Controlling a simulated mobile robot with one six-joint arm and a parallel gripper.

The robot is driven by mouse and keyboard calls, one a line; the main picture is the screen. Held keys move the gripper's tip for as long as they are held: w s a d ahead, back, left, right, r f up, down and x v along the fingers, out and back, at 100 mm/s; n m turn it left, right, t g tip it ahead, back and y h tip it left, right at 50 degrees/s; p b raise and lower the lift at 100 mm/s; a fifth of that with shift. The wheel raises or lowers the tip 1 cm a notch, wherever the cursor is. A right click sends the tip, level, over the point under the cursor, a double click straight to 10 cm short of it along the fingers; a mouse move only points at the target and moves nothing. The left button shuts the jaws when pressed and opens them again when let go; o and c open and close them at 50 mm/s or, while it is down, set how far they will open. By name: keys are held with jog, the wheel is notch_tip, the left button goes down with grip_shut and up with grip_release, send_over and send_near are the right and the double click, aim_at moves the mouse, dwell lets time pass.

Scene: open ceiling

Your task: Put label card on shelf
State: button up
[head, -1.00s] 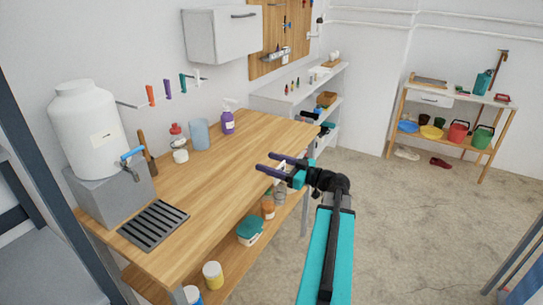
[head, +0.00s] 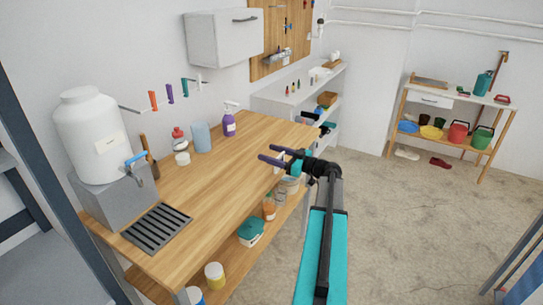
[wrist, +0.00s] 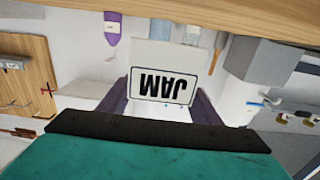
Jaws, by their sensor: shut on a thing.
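The label card (wrist: 163,87) is white with the word JAM, upside down in the wrist view. My gripper (wrist: 163,100) is shut on it, with a purple finger on each side. In the head view, my gripper (head: 268,154) is over the right edge of the wooden workbench (head: 215,165), and the card is hard to make out there. Under the bench top is a wooden lower shelf (head: 180,287) with several containers. A white shelf unit (head: 268,104) stands beyond the bench's far end.
A white tank (head: 95,135) and a purple spray bottle (head: 229,122) stand on the bench. The floor (head: 400,220) to the right is clear.

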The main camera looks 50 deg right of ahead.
jog(key=shift+w+d+f+p, duration=0.15)
jog(key=shift+w+d+p, duration=0.3)
jog(key=shift+w+d, duration=0.8)
jog(key=shift+f+p, duration=0.85)
jog(key=shift+f, duration=0.9)
jog(key=shift+f+b, duration=0.15)
jog(key=shift+b, duration=0.2)
jog(key=o, duration=1)
jog(key=shift+r+p, duration=0.25)
jog(key=shift+p, duration=0.15)
jog(key=b+v, duration=0.3)
jog(key=v, duration=0.9)
jog(key=shift+b, duration=0.4)
jog(key=shift+f, duration=0.15)
